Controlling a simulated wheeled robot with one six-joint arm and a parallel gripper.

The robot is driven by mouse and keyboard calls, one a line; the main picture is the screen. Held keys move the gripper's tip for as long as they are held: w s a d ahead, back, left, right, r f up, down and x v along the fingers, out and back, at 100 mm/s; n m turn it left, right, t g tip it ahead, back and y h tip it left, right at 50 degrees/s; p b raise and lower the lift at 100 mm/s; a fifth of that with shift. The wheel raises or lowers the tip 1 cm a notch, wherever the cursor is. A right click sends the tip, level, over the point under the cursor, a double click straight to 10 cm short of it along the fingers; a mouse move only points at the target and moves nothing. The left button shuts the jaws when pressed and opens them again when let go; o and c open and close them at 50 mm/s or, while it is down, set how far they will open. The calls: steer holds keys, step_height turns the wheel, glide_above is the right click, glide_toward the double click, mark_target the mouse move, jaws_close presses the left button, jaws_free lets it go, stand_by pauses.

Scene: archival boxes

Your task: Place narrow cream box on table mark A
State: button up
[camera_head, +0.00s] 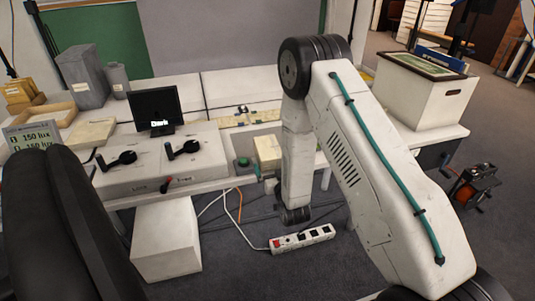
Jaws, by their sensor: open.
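I cannot tell whether this is the narrow cream box. Several tan and cream boxes (20,92) stand at the back left. Table mark A is not readable; a pale yellowish strip (236,121) with small items lies at the middle back. My arm bends at the elbow and hangs down in front of the table. Its wrist shows low down, but my gripper cannot be seen.
Grey boxes (82,77) and a dark monitor (155,108) stand on the left, behind a console with black handles (183,148). A big white box (424,88) stands at the right. A power strip (302,238) and cables lie on the floor.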

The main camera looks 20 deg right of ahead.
steer(key=w, duration=0.6)
steer(key=shift+w+d+f, duration=0.1)
steer(key=shift+w, duration=0.15)
steer(key=shift+c, duration=0.3)
steer(key=c, duration=1.3)
